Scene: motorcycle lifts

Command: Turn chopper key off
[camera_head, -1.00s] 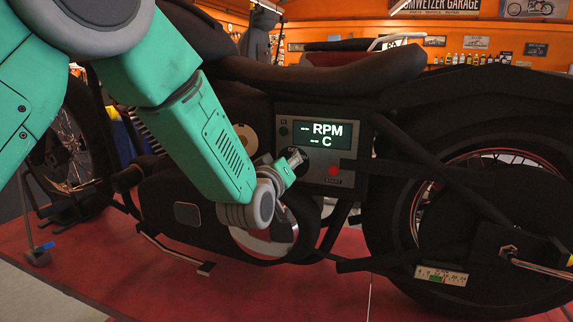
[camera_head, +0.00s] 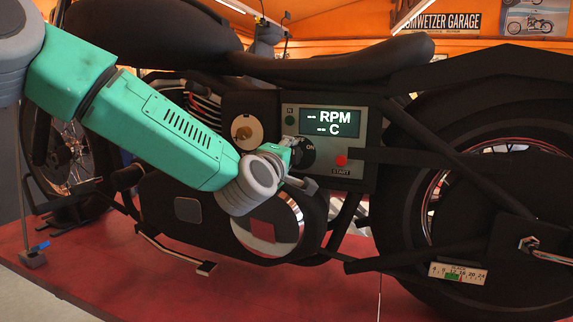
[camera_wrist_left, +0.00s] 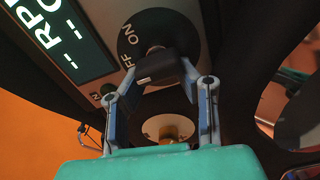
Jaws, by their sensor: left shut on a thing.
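The chopper's control panel (camera_head: 371,125) has a black round key switch (camera_head: 309,158) marked ON. The left wrist view shows the switch (camera_wrist_left: 158,22) close up with ON and OFF lettering. The dark key (camera_wrist_left: 157,66) sticks out of its middle. My left gripper (camera_head: 291,150) is at the switch, partly covering it. In the left wrist view its two blue-grey fingers (camera_wrist_left: 160,80) are shut on the key, one on each side. The panel display (camera_head: 330,122) is lit and reads dashes before RPM and C. My right gripper is in neither view.
A red START button (camera_head: 341,161) sits right of the switch and a small green light (camera_head: 290,120) above left. A round plate with a brass knob (camera_head: 243,132) is left of the panel. The rear wheel (camera_head: 405,215) and a dark frame bar flank the right side.

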